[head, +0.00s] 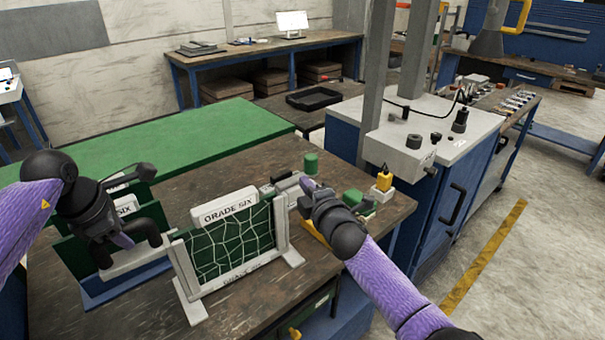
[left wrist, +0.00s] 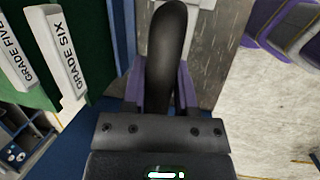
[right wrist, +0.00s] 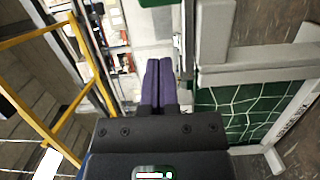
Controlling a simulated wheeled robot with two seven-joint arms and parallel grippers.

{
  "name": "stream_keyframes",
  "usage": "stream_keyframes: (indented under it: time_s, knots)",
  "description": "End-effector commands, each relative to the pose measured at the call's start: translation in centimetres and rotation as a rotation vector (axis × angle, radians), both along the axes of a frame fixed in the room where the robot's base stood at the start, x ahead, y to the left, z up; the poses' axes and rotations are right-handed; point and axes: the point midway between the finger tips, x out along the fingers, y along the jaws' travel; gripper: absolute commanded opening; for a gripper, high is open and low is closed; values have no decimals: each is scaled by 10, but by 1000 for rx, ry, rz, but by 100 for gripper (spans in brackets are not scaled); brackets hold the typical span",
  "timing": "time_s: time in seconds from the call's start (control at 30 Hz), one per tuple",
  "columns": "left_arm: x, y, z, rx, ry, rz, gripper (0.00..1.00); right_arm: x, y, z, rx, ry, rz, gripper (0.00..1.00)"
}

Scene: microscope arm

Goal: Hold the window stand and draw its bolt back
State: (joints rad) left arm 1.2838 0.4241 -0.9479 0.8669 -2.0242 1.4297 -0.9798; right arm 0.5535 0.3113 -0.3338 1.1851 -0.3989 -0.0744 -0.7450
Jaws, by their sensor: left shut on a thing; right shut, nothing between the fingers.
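The window stand is a pale grey frame (head: 282,235) around a green panel with white netting, upright on the brown table. It also shows in the right wrist view (right wrist: 213,45). My left gripper (head: 125,240) is shut on a black curved handle (left wrist: 166,55) at the stand's left side. My right gripper (head: 310,186) is shut and empty by the stand's right post. In the right wrist view its closed purple fingertips (right wrist: 158,65) are just left of a thin metal strip (right wrist: 183,45) along the post, perhaps the bolt. I cannot tell whether they touch it.
A white GRADE SIX sign (head: 225,208) stands behind the netting. Green boards on a blue base (head: 105,290) stand at left. A green cylinder (head: 311,163) and a yellow-topped item (head: 384,180) are at the table's far right.

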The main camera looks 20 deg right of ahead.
Motion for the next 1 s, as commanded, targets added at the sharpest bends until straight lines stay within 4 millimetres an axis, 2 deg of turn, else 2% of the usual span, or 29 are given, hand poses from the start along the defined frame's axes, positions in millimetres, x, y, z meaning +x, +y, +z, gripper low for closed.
stream_keyframes:
  time_s: [0.07, 0.1, 0.3, 0.77, 1.0]
  knots:
    - [0, 0, 0, 0, 0, 0, 0, 16, 1, 1, 1, 0, 0, 0]
    - [0, 0, 0, 0, 0, 0, 0, 21, -5, 1, -1, 0, -1, 0]
    - [0, 0, 0, 0, 0, 0, 0, 38, -19, 1, 0, 0, 0, 0]
    - [0, 0, 0, -1, 0, -1, 0, 42, -23, 0, 0, 0, 1, 0]
    - [0, 0, 0, 0, 0, -1, 0, 49, -42, 0, -1, 1, -2, 0]
